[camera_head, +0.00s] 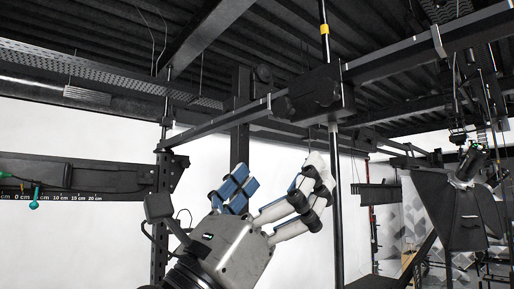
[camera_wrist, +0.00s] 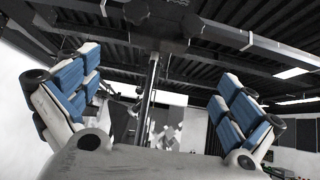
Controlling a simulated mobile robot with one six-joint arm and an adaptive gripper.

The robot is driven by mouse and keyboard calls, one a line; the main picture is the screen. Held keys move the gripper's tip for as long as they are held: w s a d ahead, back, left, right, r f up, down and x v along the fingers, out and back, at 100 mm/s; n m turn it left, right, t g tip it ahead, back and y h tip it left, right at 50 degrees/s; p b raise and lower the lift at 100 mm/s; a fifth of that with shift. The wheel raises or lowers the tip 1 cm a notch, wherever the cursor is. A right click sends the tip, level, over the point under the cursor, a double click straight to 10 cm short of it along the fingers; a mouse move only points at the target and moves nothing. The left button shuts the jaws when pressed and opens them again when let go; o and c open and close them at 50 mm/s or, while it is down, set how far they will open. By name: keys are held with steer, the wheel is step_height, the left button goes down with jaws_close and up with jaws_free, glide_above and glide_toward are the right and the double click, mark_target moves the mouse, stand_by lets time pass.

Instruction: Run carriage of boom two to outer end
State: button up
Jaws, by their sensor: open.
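A dark boom (camera_head: 400,62) runs across the head view, from lower left to upper right. A black carriage (camera_head: 318,96) with round knobs sits on it near the middle. A dark upright pole (camera_head: 336,210) passes at the carriage, with a yellow band (camera_head: 324,29) above. No label shows which boom this is. My gripper (camera_head: 278,182) is open and empty, below and left of the carriage, apart from it. In the wrist view the carriage (camera_wrist: 165,18) is at the top, beyond the open blue-padded fingers (camera_wrist: 160,75), with the pole (camera_wrist: 148,95) between them.
A dark rail (camera_head: 90,178) with a centimetre scale and a green knob (camera_head: 35,200) is at left. A dark hooded unit (camera_head: 455,210) stands at right. Ceiling beams and perforated trays (camera_head: 80,65) hang overhead. White wall lies behind my gripper.

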mark_target(321, 118)
steer(key=p+x, duration=0.4)
steer(key=x, duration=1.1)
steer(key=shift+w+r, duration=0.1)
steer(key=shift+w, duration=0.05)
steer(key=shift+d, duration=0.1)
steer(key=c, duration=1.2)
